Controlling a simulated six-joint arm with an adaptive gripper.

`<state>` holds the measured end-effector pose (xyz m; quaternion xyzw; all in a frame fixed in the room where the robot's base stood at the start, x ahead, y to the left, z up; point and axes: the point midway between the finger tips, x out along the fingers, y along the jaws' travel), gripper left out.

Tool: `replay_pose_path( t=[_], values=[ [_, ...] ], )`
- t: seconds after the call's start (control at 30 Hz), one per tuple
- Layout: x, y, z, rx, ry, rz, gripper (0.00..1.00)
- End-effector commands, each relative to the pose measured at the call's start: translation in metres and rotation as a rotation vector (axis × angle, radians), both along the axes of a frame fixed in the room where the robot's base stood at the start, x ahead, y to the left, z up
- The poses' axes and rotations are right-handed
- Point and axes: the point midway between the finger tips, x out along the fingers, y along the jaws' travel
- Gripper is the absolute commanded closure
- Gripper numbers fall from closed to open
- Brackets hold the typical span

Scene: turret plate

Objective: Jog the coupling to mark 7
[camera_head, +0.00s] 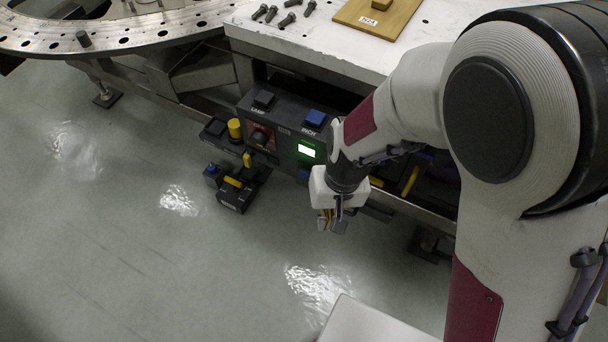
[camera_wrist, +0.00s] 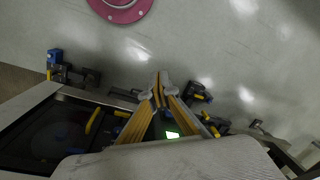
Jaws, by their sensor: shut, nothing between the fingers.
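A control box (camera_head: 287,132) hangs under the front edge of the bench. It carries a dark button marked LAMP (camera_head: 264,98), a blue button marked INCH (camera_head: 315,118) and a lit green display (camera_head: 306,151), whose reading I cannot make out. The display also glows in the wrist view (camera_wrist: 172,134). A large metal ring plate (camera_head: 150,35) with holes is at the upper left; no mark 7 is readable, and I cannot tell which part is the coupling. My gripper (camera_head: 333,224) is shut and empty, in front of and below the box's right end; its fingertips meet in the wrist view (camera_wrist: 160,82).
Several bolts (camera_head: 287,18) and a wooden board (camera_head: 376,20) with a label lie on the white bench top (camera_head: 330,50). Yellow-and-black fittings (camera_head: 236,184) jut out left of the box. A pink round object (camera_wrist: 122,8) is on the floor. Floor at left is clear.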

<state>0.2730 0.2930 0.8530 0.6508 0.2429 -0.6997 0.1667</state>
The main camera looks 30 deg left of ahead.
Motion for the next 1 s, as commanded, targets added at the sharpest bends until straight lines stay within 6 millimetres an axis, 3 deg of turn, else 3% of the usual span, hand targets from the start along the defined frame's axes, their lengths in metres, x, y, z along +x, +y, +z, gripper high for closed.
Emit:
replay_pose_path(
  t=[0.4,1.0],
  values=[
    [-0.011,0.043,-0.062,0.002,-0.011,0.039,1.00],
    [-0.028,0.089,-0.158,0.007,-0.077,0.078,1.00]
  ],
)
